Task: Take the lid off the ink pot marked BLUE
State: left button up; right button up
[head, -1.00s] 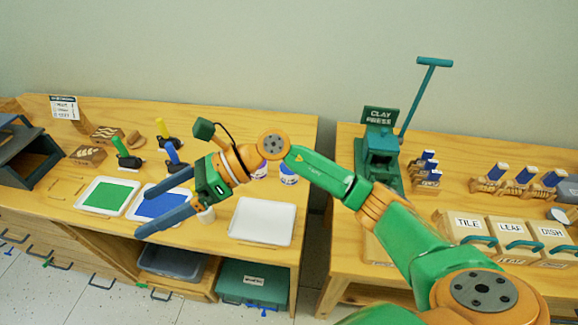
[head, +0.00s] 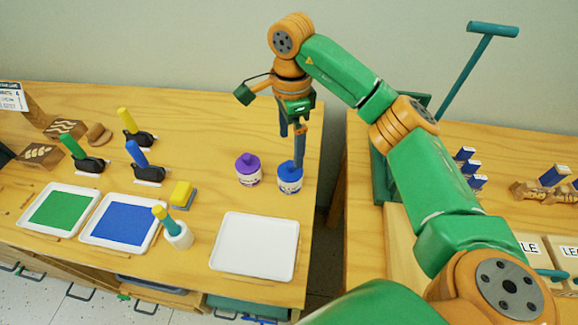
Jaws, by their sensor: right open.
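The ink pot with the blue lid (head: 290,180) stands upright near the right end of the left table. The writing on its white label is too small to read. A second ink pot with a purple lid (head: 248,171) stands just left of it. My right gripper (head: 291,148) points down directly above the blue-lidded pot. Its jaws are open, and the nearer finger overlaps the top of the blue lid in the picture. I cannot tell whether it touches the lid. My left gripper is not in view.
A white empty tray (head: 254,262) lies in front of the pots. Blue (head: 124,222) and green (head: 62,210) trays, a yellow sponge (head: 181,193), a white cup (head: 179,236) and several rollers are to the left. A gap separates the tables; the clay press stands on the right one.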

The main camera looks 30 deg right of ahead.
aim_at(291, 163)
jog(key=shift+s+f, duration=0.15)
jog(key=shift+f, duration=0.2)
jog(key=shift+s+a+f, duration=0.15)
jog(key=shift+f, duration=0.1)
jog(key=f+p, duration=0.2)
jog(key=f, duration=0.4)
jog(key=shift+w, duration=0.2)
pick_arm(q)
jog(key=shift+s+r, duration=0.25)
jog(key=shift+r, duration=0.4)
pick_arm(e)
jog(key=c, duration=1.3)
